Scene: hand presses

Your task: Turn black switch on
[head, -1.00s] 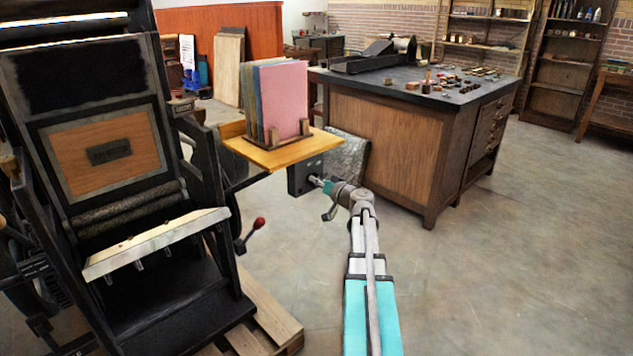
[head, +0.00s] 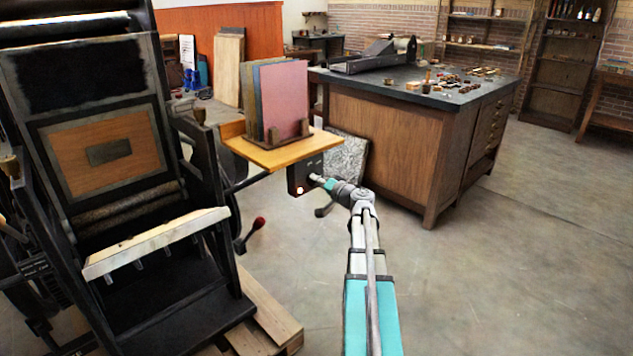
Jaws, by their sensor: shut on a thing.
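A dark switch box (head: 303,176) hangs under the right front of the wooden shelf beside the press, in the head view. A small pale spot shows low on its face. My gripper (head: 317,180) reaches the box's right side from the front right and is shut there on the black switch. The fingertips are small in the picture, and the switch's own lever and its exact position are hidden or too small to tell. A dark lever-like piece (head: 325,210) shows below my wrist; I cannot tell what it belongs to.
The wooden shelf (head: 245,152) carries upright coloured sheets (head: 285,105). The black press (head: 175,292) fills the left, with a red-knobbed lever (head: 259,223). A large wooden cabinet (head: 385,145) stands behind my arm. The floor at right is clear.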

